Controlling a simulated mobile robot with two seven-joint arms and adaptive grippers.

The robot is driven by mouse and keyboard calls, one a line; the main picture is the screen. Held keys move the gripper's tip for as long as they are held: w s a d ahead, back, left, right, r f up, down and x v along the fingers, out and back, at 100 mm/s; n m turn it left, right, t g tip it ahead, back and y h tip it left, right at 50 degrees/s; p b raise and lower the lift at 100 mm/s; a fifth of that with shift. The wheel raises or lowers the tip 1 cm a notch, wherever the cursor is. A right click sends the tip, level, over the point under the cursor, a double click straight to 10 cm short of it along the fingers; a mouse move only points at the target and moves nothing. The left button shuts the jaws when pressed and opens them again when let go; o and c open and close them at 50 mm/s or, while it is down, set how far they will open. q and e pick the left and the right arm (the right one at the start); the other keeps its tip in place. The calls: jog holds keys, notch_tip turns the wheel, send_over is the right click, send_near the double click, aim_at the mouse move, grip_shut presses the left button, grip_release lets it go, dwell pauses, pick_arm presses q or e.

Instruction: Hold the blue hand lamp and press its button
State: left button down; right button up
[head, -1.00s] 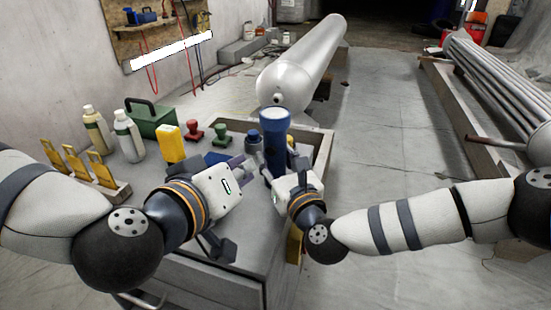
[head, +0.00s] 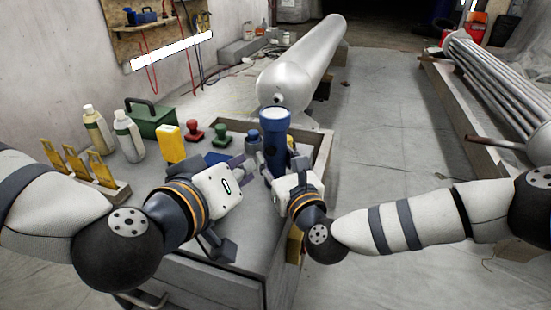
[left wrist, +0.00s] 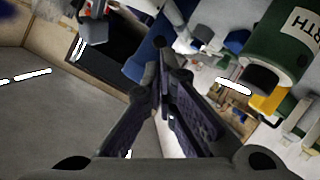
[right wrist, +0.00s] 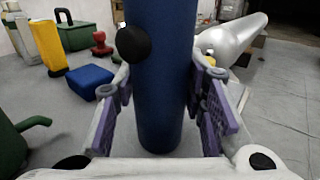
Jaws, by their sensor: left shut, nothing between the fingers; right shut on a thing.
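The blue hand lamp (head: 275,145) stands upright over the near workbench in the head view, its pale round top facing up. My right gripper (head: 277,176) is shut around its lower body. In the right wrist view the lamp's blue body (right wrist: 165,95) stands between the fingers, with a round black button (right wrist: 133,43) on its left side. My left gripper (head: 244,166) is shut and empty, just left of the lamp. In the left wrist view its closed fingers (left wrist: 160,75) point toward a blue cylinder (left wrist: 150,57), apparently the lamp. I cannot tell whether they touch it.
A blue block (right wrist: 83,82), red stamp (head: 193,134), green stamp (head: 221,134), yellow box (head: 171,144), green case (head: 153,121) and two bottles (head: 128,136) stand on the bench to the left. A large grey cylinder (head: 300,70) lies behind.

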aim_at(271, 151)
pick_arm(q)
notch_tip(271, 151, down, 4)
jog(key=s+m+g+h, duration=0.1)
jog(key=m+g+h, duration=0.35)
jog(key=m, duration=0.75)
jog(key=w+d+g+y, duration=0.1)
jog(key=w+d, duration=0.1)
jog(key=w, duration=0.5)
jog(key=shift+w+f, duration=0.15)
jog(key=shift+w, duration=0.25)
jog(key=shift+w+g, duration=0.1)
jog(key=shift+g, duration=0.15)
